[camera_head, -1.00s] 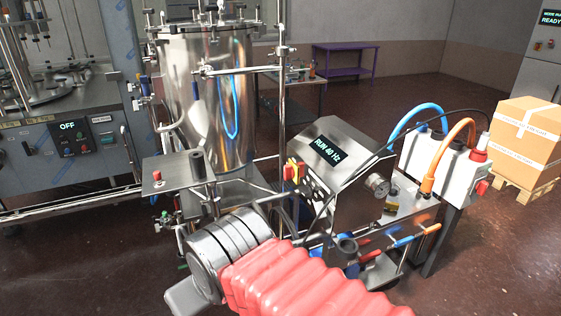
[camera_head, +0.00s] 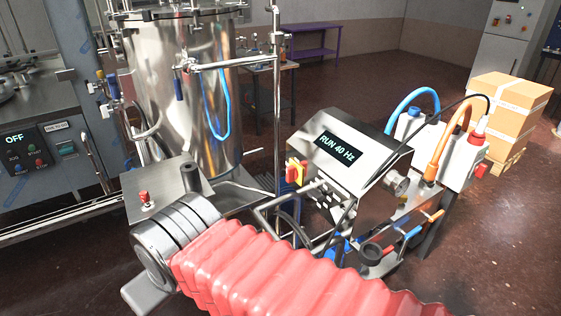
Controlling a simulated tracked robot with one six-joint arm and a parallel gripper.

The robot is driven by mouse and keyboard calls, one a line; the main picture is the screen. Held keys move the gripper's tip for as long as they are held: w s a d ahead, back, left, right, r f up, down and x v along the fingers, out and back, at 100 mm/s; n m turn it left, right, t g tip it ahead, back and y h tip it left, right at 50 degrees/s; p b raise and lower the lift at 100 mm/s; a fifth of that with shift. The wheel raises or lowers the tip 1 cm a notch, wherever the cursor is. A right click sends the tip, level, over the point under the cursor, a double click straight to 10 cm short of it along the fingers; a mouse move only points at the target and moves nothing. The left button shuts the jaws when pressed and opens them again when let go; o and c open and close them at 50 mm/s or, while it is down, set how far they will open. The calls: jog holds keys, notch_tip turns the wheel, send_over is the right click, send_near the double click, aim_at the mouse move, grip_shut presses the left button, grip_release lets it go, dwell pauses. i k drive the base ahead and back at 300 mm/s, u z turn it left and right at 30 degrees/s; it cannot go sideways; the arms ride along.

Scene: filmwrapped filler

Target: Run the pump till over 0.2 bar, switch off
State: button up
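The pump's control box (camera_head: 345,150) is a tilted steel housing right of the tank. Its display (camera_head: 337,148) reads "RUN 40 Hz". A red and yellow rotary switch (camera_head: 296,171) sits on its left side, above a row of small buttons (camera_head: 322,197). A round gauge (camera_head: 399,187) is on its right side; its reading is too small to tell. My arm, in a red ribbed sleeve, crosses the lower middle. My gripper is at its end, near the grey wrist (camera_head: 145,290) at lower left; its fingers do not show clearly.
A steel tank (camera_head: 180,90) stands behind. A steel plate with a red button (camera_head: 144,197) is left of the control box. White socket boxes with blue and orange cables (camera_head: 455,158) stand right. Cartons (camera_head: 510,100) are behind them. A machine panel (camera_head: 35,150) reading "OFF" is far left.

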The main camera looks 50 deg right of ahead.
aim_at(292, 173)
jog(key=z, duration=0.25)
jog(key=i, duration=0.7)
jog(key=z, duration=0.95)
jog(key=i, duration=0.8)
jog(key=z, duration=0.5)
